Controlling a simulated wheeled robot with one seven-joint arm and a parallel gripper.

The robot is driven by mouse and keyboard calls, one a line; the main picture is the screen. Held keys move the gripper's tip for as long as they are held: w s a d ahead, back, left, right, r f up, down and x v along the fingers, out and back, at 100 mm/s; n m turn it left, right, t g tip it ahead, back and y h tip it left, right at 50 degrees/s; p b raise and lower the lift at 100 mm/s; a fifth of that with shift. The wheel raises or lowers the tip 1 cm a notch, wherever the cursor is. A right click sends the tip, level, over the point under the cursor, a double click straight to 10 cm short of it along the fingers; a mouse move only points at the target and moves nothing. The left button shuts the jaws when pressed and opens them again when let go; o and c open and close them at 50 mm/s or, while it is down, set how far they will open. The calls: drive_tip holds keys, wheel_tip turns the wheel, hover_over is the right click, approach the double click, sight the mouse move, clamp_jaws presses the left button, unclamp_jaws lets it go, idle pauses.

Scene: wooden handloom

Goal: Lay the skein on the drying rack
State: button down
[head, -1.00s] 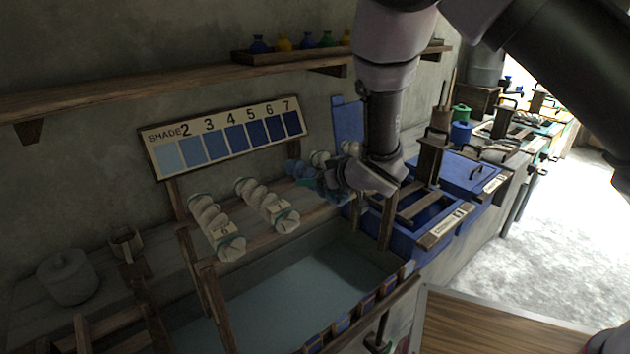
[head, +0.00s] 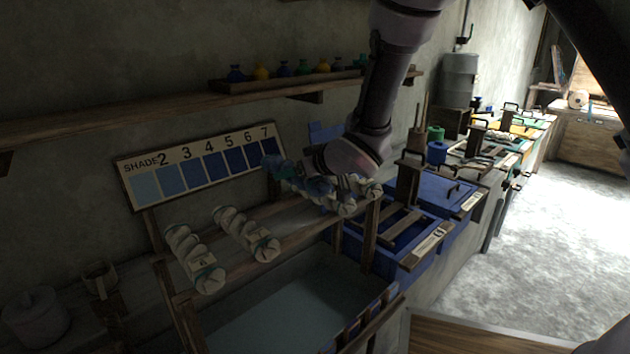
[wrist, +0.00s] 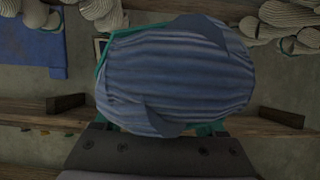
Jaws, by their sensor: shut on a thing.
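My gripper (head: 322,188) is shut on a blue skein (head: 278,168), above the right part of the wooden drying rack (head: 370,238). In the wrist view the blue skein (wrist: 180,80) fills the middle, with teal finger parts at its edges. I cannot tell whether it touches the rack rails. Two white skeins (head: 195,258) (head: 247,235) lie on the rack to the left of my gripper. Another pale skein (head: 366,190) shows just right of it, partly hidden. Pale skeins also show at the wrist view's upper corners (wrist: 284,18).
A shade board (head: 203,165) stands behind the rack, and a water basin (head: 290,315) lies below it. Blue vats (head: 420,240) stand to the right. A shelf (head: 200,105) with small coloured jars runs along the wall above. A grey lidded pot (head: 35,318) stands at lower left.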

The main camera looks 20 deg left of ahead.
drive_tip(key=shift+r, duration=0.35)
drive_tip(key=shift+w+d, duration=0.15)
drive_tip(key=shift+w, duration=0.05)
drive_tip(key=w+d+f+m+t, duration=0.1)
drive_tip(key=w+d, duration=0.3)
drive_tip(key=w+d+f+m+t+h, duration=0.1)
drive_tip(key=w+d, duration=0.4)
drive_tip(key=w+d+f+m+t+h, duration=0.1)
drive_tip(key=w+d, duration=0.3)
drive_tip(key=shift+w+d+m, duration=0.2)
drive_tip(key=shift+d+m, duration=0.1)
drive_tip(key=w+d+f+m+t+h, duration=0.15)
drive_tip(key=w+d, duration=0.25)
drive_tip(key=d, duration=0.5)
drive_tip(key=w+d+f+m+t+h, duration=0.1)
drive_tip(key=w+d+m+h, duration=0.15)
drive_tip(key=d, duration=0.65)
drive_tip(key=w+d+f+m+t+h, duration=0.15)
drive_tip(key=w+d, duration=0.25)
drive_tip(key=d, duration=0.5)
drive_tip(key=d+f+m+h, duration=0.1)
drive_tip(key=d+m+h, duration=0.2)
drive_tip(key=d, duration=1.3)
drive_tip(key=v, duration=0.5)
drive_tip(key=shift+s+d+f, duration=0.1)
drive_tip(key=shift+d+f, duration=0.1)
drive_tip(key=shift+d, duration=0.05)
